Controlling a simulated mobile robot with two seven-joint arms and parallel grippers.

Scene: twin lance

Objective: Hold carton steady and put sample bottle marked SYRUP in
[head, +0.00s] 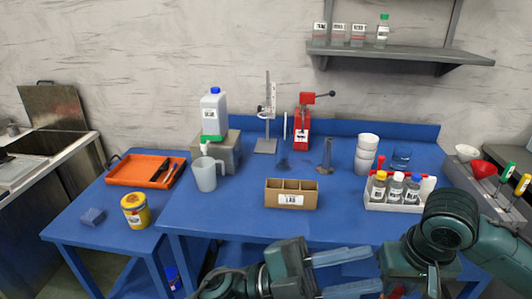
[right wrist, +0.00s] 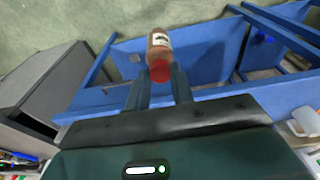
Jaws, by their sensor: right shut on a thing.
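The carton (head: 291,202) is a small open brown box with dividers and a white label. It stands upright near the front middle of the blue table, with no gripper touching it. My left gripper (head: 377,268) is open and empty in front of the table, right of and nearer than the carton. My right gripper (right wrist: 159,80) is shut on a bottle (right wrist: 159,46) with a red cap, brownish contents and a white label. The label is too small to read. In the head view the right gripper is low at the right, its fingers mostly hidden.
A white rack (head: 395,207) with several capped bottles stands at the table's right. White cups (head: 364,160), a red press (head: 301,142), a grey jug (head: 206,177) and a yellow tin (head: 136,212) stand around. The table around the carton is clear.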

